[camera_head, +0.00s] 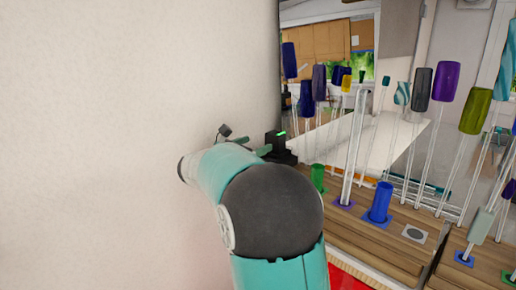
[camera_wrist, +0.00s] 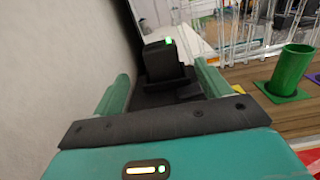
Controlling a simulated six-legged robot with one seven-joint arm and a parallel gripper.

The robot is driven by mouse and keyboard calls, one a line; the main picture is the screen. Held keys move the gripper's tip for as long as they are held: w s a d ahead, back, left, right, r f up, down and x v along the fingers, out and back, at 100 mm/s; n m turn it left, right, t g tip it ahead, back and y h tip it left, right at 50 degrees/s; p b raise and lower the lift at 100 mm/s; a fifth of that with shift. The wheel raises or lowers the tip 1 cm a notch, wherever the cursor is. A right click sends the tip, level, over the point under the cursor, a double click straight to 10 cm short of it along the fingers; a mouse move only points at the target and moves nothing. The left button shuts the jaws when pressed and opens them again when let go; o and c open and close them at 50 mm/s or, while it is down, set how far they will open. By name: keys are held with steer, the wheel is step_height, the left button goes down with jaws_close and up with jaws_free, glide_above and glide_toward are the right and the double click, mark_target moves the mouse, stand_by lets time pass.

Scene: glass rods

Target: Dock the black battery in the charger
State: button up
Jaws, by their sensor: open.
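The black battery (camera_wrist: 157,62) is an upright block with a lit green light at its top. It sits in the low black charger (camera_wrist: 183,77) near the wall, and no gap shows between them. The head view also shows the battery (camera_head: 275,142) and, under it, the charger (camera_head: 284,158). My gripper (camera_wrist: 161,72) is open, with one green finger on each side of the battery and visible space between. In the head view, my gripper (camera_head: 253,145) is just left of the battery, partly hidden by my arm. The charger's near side is partly hidden by my gripper.
A pale wall (camera_head: 120,130) stands close on the left. On the right, a wooden board (camera_head: 370,235) holds a green cup (camera_head: 318,178), a blue cup (camera_head: 379,202) and several upright glass rods with coloured ends. A red surface (camera_head: 348,279) lies in front.

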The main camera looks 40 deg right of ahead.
steer(key=s+a+f+m+t+y, duration=0.1)
steer(key=s+a+f+m+y, duration=0.3)
steer(key=a, duration=0.7)
steer(key=s+a+f+m+t+y, duration=0.1)
steer(key=s+a+f+m+y, duration=0.3)
steer(key=s+a+m+y, duration=0.4)
steer(key=s+a+f+m+t+y, duration=0.2)
steer(key=s+a+f+m+y, duration=0.2)
steer(key=s+a, duration=0.9)
steer(key=a+m+y, duration=0.2)
steer(key=m, duration=0.1)
steer(key=shift+s+a+f, duration=0.15)
steer(key=shift+a+f, duration=0.2)
steer(key=shift+a, duration=0.05)
steer(key=shift+d, duration=0.1)
